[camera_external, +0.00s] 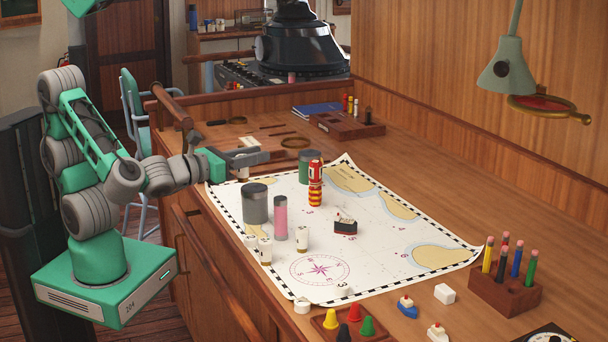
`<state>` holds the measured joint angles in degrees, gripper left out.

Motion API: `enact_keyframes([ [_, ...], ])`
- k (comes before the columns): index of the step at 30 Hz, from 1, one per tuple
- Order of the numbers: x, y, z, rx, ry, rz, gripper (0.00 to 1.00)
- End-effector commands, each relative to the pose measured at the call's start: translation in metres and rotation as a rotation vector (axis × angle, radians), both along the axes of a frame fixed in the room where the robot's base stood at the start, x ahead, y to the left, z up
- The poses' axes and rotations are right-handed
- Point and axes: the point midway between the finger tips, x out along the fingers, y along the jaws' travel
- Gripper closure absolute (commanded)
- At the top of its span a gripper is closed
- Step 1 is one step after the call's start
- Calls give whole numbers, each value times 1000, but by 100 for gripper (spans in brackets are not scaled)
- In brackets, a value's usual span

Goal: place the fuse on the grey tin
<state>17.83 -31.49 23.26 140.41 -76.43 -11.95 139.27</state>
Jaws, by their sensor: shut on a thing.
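The grey tin (255,205) stands upright on the left part of the chart, with a dark grey lid-like top. My gripper (252,157) reaches in from the left, above and behind the tin, apart from it. It is shut on a small pale piece (247,142) that shows between and above the fingers; it looks like the fuse, but the fingers hide most of it. Nothing is seen resting on the tin's top.
A pink cylinder (281,218), a green tin (309,167), a red-and-yellow striped figure (315,185) and several small white pieces (302,239) stand near the tin on the chart (380,250). A toy ship (345,226) lies to the right. A pencil block (503,288) stands front right.

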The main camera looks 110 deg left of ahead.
Motion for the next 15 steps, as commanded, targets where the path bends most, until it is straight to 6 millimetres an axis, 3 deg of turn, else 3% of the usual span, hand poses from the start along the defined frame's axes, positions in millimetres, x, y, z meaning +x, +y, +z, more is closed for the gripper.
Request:
enact_keyframes([
  [1,-17,27,15,2,5,80,100],
  [3,-40,57,19,3,6,175,100],
  [6,-69,90,21,2,6,284,100],
  [15,-129,146,16,1,5,458,100],
])
